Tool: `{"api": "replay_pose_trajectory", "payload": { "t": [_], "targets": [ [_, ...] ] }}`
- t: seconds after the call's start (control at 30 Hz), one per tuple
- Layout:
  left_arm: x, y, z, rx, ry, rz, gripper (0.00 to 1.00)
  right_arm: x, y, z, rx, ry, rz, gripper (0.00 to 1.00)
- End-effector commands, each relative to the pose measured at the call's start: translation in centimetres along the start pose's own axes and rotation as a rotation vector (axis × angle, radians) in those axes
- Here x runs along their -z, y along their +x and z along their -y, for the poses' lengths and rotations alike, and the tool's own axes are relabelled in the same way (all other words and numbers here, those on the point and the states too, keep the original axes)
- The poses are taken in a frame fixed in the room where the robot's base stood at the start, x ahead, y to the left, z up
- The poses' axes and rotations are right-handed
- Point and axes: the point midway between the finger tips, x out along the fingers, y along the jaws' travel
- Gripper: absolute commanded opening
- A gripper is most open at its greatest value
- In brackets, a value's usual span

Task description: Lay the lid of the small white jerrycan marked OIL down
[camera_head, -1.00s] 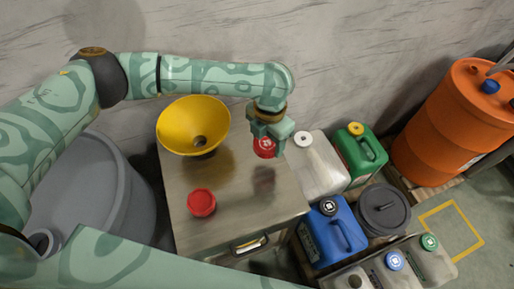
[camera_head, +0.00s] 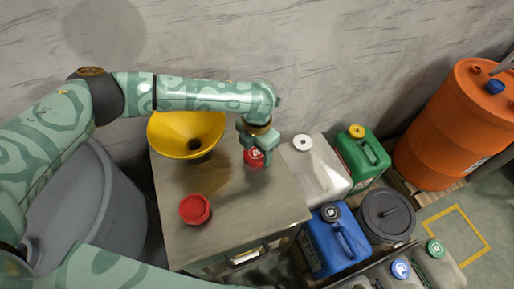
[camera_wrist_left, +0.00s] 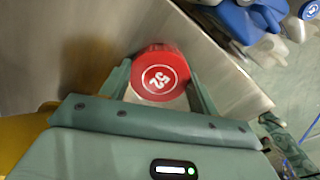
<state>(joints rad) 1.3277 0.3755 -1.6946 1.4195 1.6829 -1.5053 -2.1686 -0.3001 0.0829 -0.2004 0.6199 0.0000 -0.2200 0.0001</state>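My left gripper (camera_head: 257,146) is shut on a red lid (camera_head: 254,158). The lid also shows in the left wrist view (camera_wrist_left: 160,74), between the two fingers, with a white ring and marking that looks like "52" on its face. It is over the back right of the metal cabinet top (camera_head: 235,205); I cannot tell whether it touches. My right gripper is not in view.
A second red lid (camera_head: 195,209) lies on the cabinet top at front left. A yellow funnel (camera_head: 187,128) stands at the back left. Green (camera_head: 362,155) and blue (camera_head: 335,240) jerrycans and an orange drum (camera_head: 455,125) are to the right. The cabinet's middle is clear.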

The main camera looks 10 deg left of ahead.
Motion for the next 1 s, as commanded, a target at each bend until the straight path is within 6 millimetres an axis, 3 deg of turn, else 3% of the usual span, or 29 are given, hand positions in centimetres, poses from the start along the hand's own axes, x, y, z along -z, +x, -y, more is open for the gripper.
{"api": "replay_pose_trajectory", "payload": {
  "t": [0.03,0.07,0.1,0.43,0.57,0.8,1.0],
  "targets": [
    [0.0,0.1,0.0,0.0,0.0,0.0,0.72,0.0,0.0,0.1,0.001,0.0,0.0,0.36],
    [0.0,0.1,0.0,0.0,0.0,0.0,0.8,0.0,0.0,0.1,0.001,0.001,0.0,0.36],
    [0.0,0.1,0.0,0.0,0.0,0.0,0.82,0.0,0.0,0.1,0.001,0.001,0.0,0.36],
    [0.0,-0.6,0.0,-0.001,0.0,0.001,0.82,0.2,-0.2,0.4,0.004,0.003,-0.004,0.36],
    [0.0,-3.0,0.0,-0.001,0.0,0.004,0.82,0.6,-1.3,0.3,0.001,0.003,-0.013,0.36],
    [-0.1,-8.9,0.0,-0.001,0.0,0.005,0.82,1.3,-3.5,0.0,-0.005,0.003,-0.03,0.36],
    [0.0,-11.8,0.0,-0.002,0.0,0.003,0.82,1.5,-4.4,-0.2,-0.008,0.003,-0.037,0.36]
  ]
}}
